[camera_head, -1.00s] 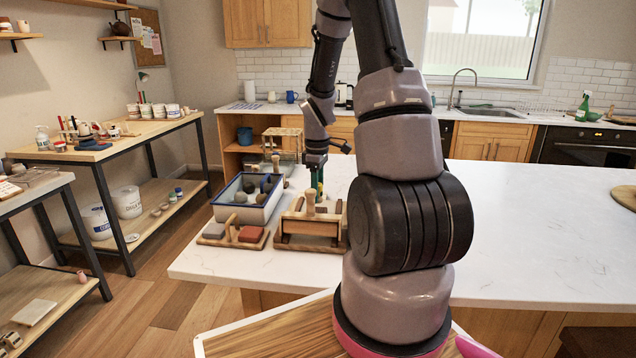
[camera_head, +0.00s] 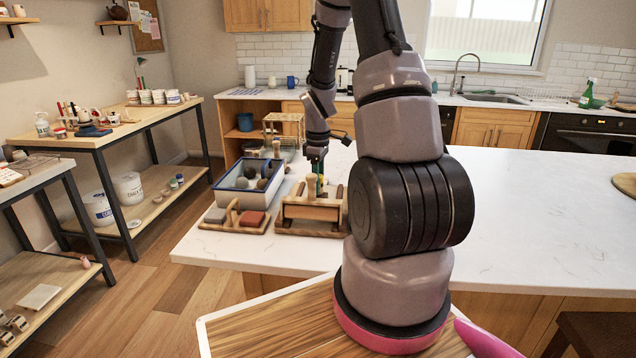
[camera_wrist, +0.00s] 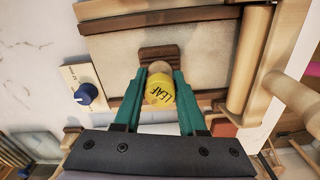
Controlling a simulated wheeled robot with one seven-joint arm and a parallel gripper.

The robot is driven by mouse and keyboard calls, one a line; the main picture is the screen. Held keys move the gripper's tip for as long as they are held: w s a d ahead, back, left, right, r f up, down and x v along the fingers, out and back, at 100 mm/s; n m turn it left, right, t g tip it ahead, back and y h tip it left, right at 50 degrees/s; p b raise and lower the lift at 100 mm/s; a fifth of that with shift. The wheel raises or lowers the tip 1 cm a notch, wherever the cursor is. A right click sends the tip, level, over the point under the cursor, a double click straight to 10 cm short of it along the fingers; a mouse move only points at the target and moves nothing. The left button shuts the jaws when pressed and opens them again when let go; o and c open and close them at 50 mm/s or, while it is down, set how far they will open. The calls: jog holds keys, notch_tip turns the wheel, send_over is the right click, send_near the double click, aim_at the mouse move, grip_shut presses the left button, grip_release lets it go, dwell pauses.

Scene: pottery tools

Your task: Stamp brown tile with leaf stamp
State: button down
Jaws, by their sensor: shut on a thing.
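The leaf stamp (camera_wrist: 160,91) has a round yellow top reading "LEAF". It sits between the green fingers of my gripper (camera_wrist: 160,98), which is shut on it. A brown ribbed block (camera_wrist: 158,52) lies just beyond the stamp on a pale board; I cannot tell whether it touches the stamp's hidden underside. In the head view my gripper (camera_head: 319,184) points down over the wooden roller frame (camera_head: 312,228), and its fingers are small there. A reddish-brown tile (camera_head: 252,218) lies on a small wooden tray beside a grey tile (camera_head: 215,215).
A blue-rimmed bin (camera_head: 238,200) with several lumps stands left of the roller frame. A box with a blue knob (camera_wrist: 86,93) is left of the stamp in the wrist view. A wooden roller (camera_wrist: 249,60) lies to the right.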

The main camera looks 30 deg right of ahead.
jog(key=shift+f, duration=0.5)
dwell(0.7)
jog(key=shift+r, duration=3)
jog(key=shift+r, duration=0.15)
